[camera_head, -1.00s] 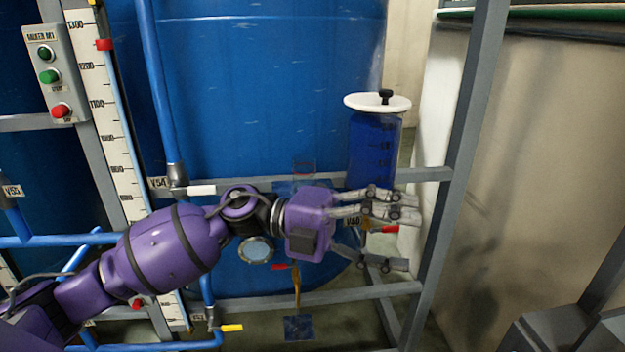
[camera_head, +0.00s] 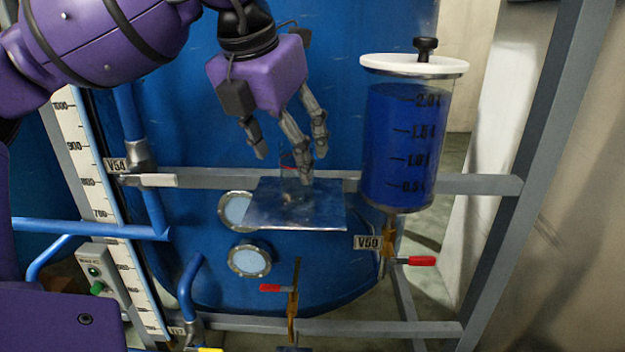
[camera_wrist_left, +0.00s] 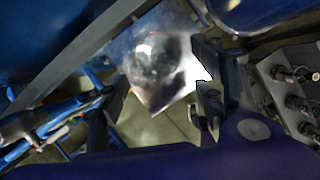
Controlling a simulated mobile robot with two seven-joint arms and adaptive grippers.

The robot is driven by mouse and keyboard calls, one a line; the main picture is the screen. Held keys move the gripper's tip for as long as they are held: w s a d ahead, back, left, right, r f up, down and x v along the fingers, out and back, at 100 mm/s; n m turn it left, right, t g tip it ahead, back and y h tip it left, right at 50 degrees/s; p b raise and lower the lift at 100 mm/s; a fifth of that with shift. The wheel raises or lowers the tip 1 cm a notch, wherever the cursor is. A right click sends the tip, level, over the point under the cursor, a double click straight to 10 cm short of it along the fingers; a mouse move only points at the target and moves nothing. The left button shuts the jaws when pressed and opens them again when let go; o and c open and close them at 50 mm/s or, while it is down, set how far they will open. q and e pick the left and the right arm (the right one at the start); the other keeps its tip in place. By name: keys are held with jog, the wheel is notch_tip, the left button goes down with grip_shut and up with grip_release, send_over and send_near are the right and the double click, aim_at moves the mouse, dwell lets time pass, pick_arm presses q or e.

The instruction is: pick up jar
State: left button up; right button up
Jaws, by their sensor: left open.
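A clear, see-through jar (camera_head: 288,181) appears to stand on a small metal plate (camera_head: 322,214) in front of the blue tank. It is faint, with a reddish mark near its top, and my fingers partly cover it. In the left wrist view the round jar (camera_wrist_left: 155,55) shows between the fingers, with the shiny plate under it. My left gripper (camera_head: 284,166) points down, open, its fingers spread close above or around the jar. I cannot tell whether they touch it. My right gripper is not in view.
A blue-filled graduated vessel (camera_head: 398,150) with a white lid hangs right of the plate. A grey frame bar (camera_head: 470,184) runs behind. Red-handled valves (camera_head: 422,261) sit below, and a blue pipe (camera_head: 90,228) and a control box (camera_head: 103,275) are at left.

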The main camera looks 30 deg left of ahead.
aim_at(297, 175)
pick_arm(q)
jog(key=x, duration=0.2)
jog(key=shift+w+f, duration=0.15)
jog(key=shift+f, duration=0.25)
jog(key=x, duration=0.3)
jog(key=shift+w+f+p, duration=0.1)
jog(key=shift+w+p, duration=0.2)
jog(key=shift+w, duration=0.1)
jog(key=shift+f, duration=0.2)
jog(key=c, duration=1.3)
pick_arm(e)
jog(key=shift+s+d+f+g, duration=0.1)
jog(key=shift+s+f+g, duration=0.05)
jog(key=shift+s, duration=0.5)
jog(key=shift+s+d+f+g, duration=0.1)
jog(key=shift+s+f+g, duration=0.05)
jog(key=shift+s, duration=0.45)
